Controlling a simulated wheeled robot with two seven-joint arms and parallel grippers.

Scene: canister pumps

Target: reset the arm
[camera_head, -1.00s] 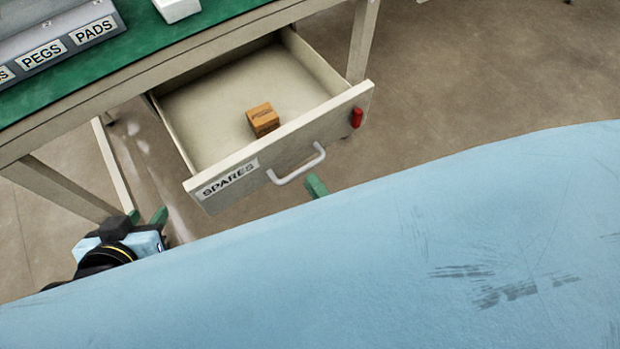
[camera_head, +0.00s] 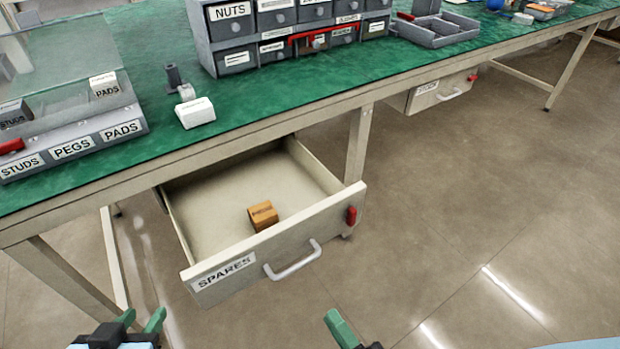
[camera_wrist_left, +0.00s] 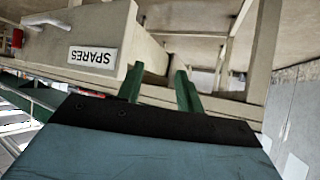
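My left gripper (camera_head: 141,320) is at the bottom left of the head view, in front of the bench and left of the open drawer. Its green fingers are apart, with nothing seen between them, also in the left wrist view (camera_wrist_left: 160,88). My right gripper (camera_head: 342,328) is at the bottom edge of the head view, in front of the drawer. Only one green fingertip of it shows clearly; the rest is cut off. A part of my blue body or arm shows at the bottom right corner.
The SPARES drawer (camera_head: 225,272) is pulled out and holds a small orange-brown box (camera_head: 262,215). The green bench top (camera_head: 300,100) carries a grey drawer cabinet (camera_head: 285,35) and labelled bins (camera_head: 75,150). The floor (camera_head: 480,200) to the right is clear.

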